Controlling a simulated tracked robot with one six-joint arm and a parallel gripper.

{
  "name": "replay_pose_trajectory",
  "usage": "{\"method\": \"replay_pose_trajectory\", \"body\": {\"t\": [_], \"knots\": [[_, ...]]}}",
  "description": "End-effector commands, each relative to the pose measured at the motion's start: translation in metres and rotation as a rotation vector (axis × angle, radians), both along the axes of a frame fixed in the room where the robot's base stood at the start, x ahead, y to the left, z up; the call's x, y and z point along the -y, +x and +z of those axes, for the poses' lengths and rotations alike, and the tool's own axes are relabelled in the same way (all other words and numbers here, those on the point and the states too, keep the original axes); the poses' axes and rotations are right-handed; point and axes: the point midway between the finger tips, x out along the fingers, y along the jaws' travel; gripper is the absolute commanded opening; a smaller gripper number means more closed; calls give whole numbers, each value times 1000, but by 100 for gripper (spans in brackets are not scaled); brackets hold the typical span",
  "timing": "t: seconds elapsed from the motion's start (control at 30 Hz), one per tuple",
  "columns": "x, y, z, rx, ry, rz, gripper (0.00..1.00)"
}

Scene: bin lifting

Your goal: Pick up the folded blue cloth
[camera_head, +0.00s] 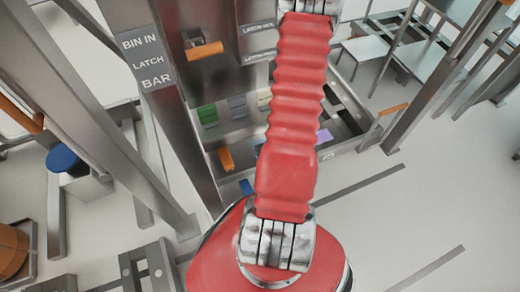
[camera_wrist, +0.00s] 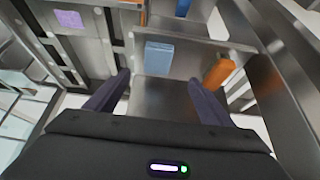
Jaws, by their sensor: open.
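The folded blue cloth (camera_wrist: 158,56) shows in the wrist view as a small light-blue block at the far end of a grey metal surface, against a low wall. My gripper (camera_wrist: 158,78) is open, its two dark fingers spread wide with nothing between them. In the picture the cloth lies just beyond the fingertips, between their lines and apart from both. How far it is in depth I cannot tell. In the head view my red arm hides part of the scene, and my gripper does not show there. A small blue patch there (camera_head: 246,187) may be the cloth; I cannot tell.
An orange handle (camera_wrist: 218,72) stands right of the cloth, near my right finger. A purple item (camera_wrist: 70,18) lies at upper left. Metal posts and walls rise on both sides. In the head view, a green item (camera_head: 208,115) sits on a shelf left of my arm.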

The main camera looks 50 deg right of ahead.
Motion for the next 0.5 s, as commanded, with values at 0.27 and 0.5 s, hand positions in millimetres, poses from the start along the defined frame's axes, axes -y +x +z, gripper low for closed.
{"method": "replay_pose_trajectory", "body": {"t": [0.27, 0.5], "knots": [[5, 11, -22, 0, 1, 3, 75], [12, 22, -43, -1, 1, 4, 75]]}}
